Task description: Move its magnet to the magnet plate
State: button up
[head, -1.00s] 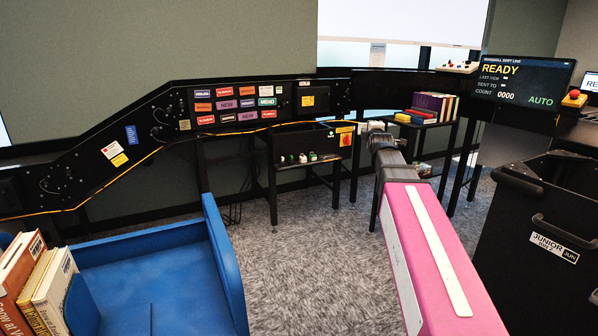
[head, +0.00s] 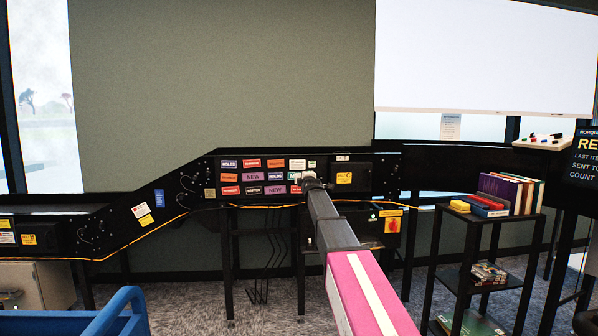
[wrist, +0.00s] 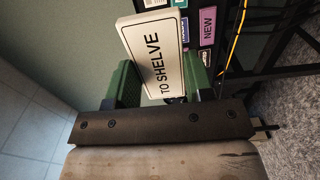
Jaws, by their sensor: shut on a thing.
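In the wrist view my gripper (wrist: 160,78) has green fingers shut on a white magnet (wrist: 152,45) lettered "TO SHELVE". The magnet is held tilted, clear of the fingers at its upper end. In the head view the end of my arm (head: 312,184) is in front of the right part of the magnet plate (head: 212,166), a dark panel with rows of coloured label magnets. In the wrist view, plate magnets, including a purple "NEW" (wrist: 208,25), show behind the held one.
A control box with a red and yellow switch (head: 392,226) hangs right of my arm. A black shelf stand (head: 487,212) with books is at the right. A blue bin (head: 122,315) is at the lower left.

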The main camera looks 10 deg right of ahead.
send_near(298, 163)
jog(key=shift+w+d, duration=0.1)
jog(key=shift+w, duration=3.4)
jog(key=shift+w, duration=0.1)
jog(key=o, duration=1.3)
jog(key=shift+c, duration=0.2)
